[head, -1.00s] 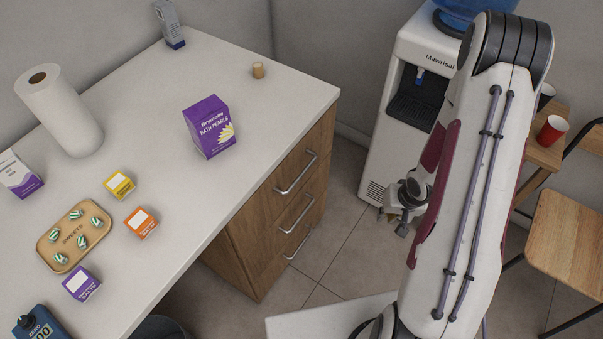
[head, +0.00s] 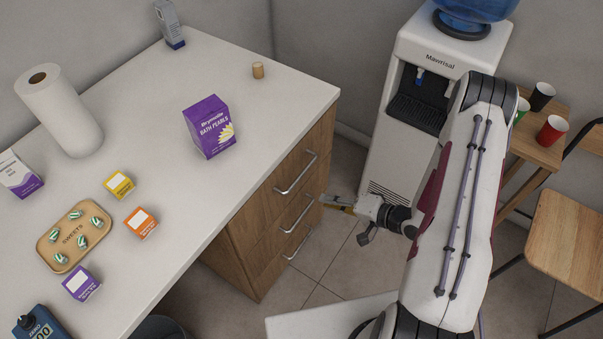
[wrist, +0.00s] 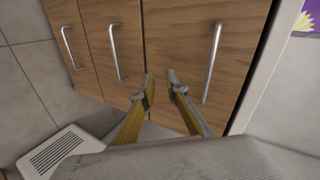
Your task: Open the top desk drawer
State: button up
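The top desk drawer (head: 288,168) is a shut wooden front just under the white counter, with a silver bar handle (head: 298,175). In the wrist view this drawer (wrist: 185,40) is the rightmost front, its handle (wrist: 212,65) running nearly lengthwise in the picture. My gripper (head: 333,203) is in front of the drawer stack, to the right of and below the top handle in the head view. In the wrist view my gripper (wrist: 159,80) has its two yellowish fingers apart with nothing between them. The fingertips lie left of the top handle, apart from it.
Two lower drawers have handles (wrist: 116,52) (wrist: 68,48), both shut. The counter (head: 255,90) holds a purple bath pearls box (head: 210,127), paper roll and small boxes. A white water dispenser (head: 385,150) stands right of the desk, beyond open floor.

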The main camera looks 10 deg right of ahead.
aim_at(302, 174)
notch_tip(302, 174, up, 7)
jog(key=w+a+m+t+y, duration=0.1)
jog(key=w+m+t+y, duration=0.1)
jog(key=shift+a, duration=0.35)
jog(key=shift+w+a, duration=0.1)
jog(key=shift+x, duration=3.75)
jog(key=shift+r, duration=0.1)
jog(key=shift+c, duration=0.4)
grip_shut()
